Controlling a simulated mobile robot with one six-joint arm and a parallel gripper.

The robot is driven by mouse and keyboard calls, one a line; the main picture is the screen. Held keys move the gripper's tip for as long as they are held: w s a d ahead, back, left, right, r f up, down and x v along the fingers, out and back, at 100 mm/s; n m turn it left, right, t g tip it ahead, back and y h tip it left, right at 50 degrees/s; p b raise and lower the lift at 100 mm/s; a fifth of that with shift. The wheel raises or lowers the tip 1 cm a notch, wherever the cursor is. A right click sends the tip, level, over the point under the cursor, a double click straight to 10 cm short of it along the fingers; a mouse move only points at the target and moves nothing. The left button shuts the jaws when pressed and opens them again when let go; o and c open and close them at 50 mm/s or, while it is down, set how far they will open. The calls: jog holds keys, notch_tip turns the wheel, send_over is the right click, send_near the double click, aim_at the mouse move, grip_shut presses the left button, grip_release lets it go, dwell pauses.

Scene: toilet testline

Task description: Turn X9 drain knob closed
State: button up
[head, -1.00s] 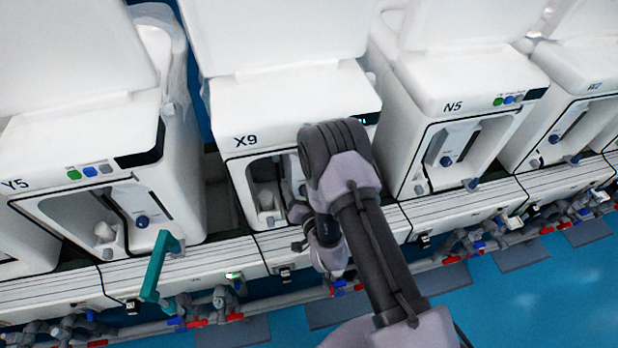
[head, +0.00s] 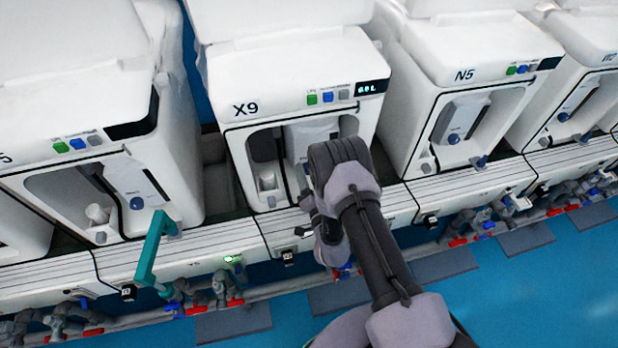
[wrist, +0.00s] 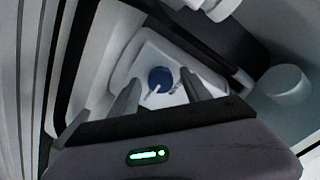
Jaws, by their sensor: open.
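The X9 unit (head: 250,106) is a white machine with an open front recess in the middle of the head view. Its small display (head: 371,87) is lit, but its digits are hard to read. In the wrist view, a round blue knob (wrist: 161,79) with a white pointer sits on a light panel. My gripper (wrist: 160,84) is open, its two fingers apart on either side of the knob in the picture. I cannot tell whether they touch it. In the head view my arm hides the knob and most of the gripper at X9's recess.
A similar unit (head: 75,110) stands left, with a teal handle (head: 153,250) sticking out in front. The N5 unit (head: 464,74) stands right. Pipes with red and blue valves (head: 460,241) run low along the front. The blue floor (head: 560,285) is open at lower right.

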jog(key=shift+c, duration=0.3)
grip_shut()
jog(key=n+p, duration=0.2)
jog(key=n, duration=0.3)
jog(key=shift+r, duration=0.1)
jog(key=n+p, duration=0.1)
jog(key=n, duration=0.3)
jog(key=shift+p, duration=0.35)
jog(key=n+p, duration=0.2)
jog(key=n, duration=0.2)
jog(key=shift+n, duration=0.4)
jog(key=shift+n+p, duration=0.65)
jog(key=shift+n, duration=1.35)
